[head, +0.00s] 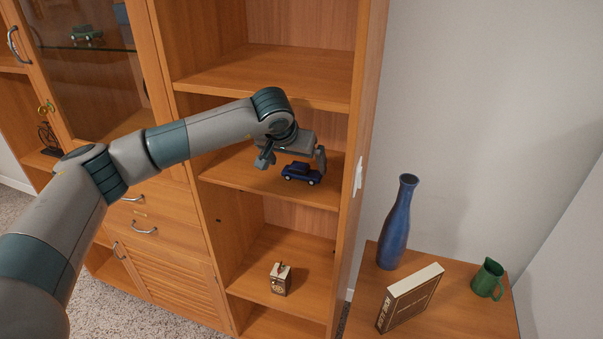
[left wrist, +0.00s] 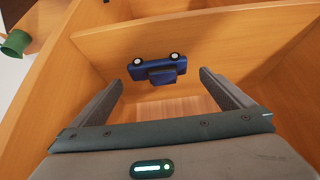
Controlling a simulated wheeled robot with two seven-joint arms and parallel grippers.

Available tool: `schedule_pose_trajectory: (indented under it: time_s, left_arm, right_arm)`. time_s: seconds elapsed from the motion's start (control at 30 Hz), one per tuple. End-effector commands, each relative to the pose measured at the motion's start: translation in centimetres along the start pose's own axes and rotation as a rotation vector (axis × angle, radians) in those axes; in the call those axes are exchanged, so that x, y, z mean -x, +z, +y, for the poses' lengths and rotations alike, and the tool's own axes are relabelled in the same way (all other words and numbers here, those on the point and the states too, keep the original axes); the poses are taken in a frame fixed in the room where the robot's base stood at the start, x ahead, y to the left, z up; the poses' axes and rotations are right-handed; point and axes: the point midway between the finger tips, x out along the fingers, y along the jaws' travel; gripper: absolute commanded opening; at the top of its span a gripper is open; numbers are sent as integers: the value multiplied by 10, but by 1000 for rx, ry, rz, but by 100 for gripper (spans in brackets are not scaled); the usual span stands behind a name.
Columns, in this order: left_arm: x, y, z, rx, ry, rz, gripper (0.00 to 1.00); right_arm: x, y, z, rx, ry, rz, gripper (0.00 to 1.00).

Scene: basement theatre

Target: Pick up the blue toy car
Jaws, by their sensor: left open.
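The blue toy car (head: 301,173) sits on a middle shelf (head: 240,172) of the wooden cabinet, near the shelf's front edge. My left gripper (head: 293,160) reaches into this compartment and is open around or just above the car, with one finger to each side in the head view. In the left wrist view the car (left wrist: 157,63) appears upside down, ahead of and between the two spread fingers (left wrist: 165,90). A gap shows between the car and both fingers. My right gripper is in neither view.
The shelf above and the cabinet's right side panel (head: 362,130) bound the compartment closely. A small wooden box (head: 280,279) stands on a lower shelf. A blue vase (head: 397,225), a book (head: 410,297) and a green pitcher (head: 487,279) stand on a table at right.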

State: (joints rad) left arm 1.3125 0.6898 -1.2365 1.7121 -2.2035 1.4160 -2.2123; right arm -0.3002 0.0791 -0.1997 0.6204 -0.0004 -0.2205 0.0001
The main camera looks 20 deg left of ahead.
Motion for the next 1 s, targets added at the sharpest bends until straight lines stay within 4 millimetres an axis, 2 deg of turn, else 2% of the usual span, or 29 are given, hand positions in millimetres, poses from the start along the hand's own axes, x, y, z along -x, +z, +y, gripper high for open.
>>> schedule_pose_trajectory:
  time_s: [0.23,0.5,0.7,1.0]
  left_arm:
    - [-10,-2,2,0,0,-3,100]
    - [-38,-3,4,2,0,-3,100]
    - [-51,-2,4,1,0,-1,100]
    - [-52,-2,3,0,0,0,100]
  right_arm:
    - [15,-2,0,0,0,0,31]
    - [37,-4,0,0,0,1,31]
    - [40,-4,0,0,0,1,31]
    - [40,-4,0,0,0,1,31]
